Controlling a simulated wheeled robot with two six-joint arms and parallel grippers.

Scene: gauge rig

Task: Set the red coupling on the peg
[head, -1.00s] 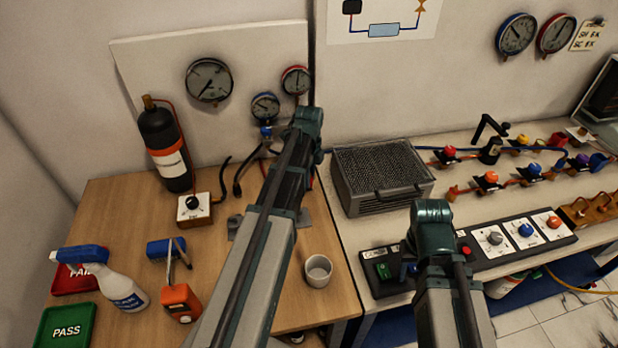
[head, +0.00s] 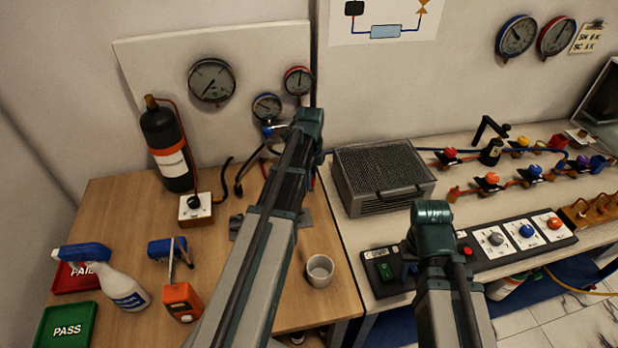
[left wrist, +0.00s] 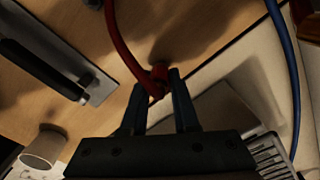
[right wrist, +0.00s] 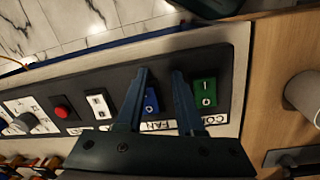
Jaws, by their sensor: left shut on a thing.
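The red coupling (left wrist: 158,76) is between the fingertips of my left gripper (left wrist: 159,82) in the left wrist view, with a red hose running up from it. The gripper is shut on it, above the wooden bench near its right edge. In the head view my left arm hides this gripper and the coupling. I cannot make out the peg for certain. A dark post (left wrist: 40,68) lies over a grey plate (left wrist: 103,92) in the left wrist view.
A grey cup (head: 319,270) stands on the wooden bench (head: 130,215). A grilled metal box (head: 382,178) stands on the right bench, close to my left arm. A blue hose (left wrist: 287,60) passes right of my left gripper. A black cylinder (head: 167,145) stands at the back left.

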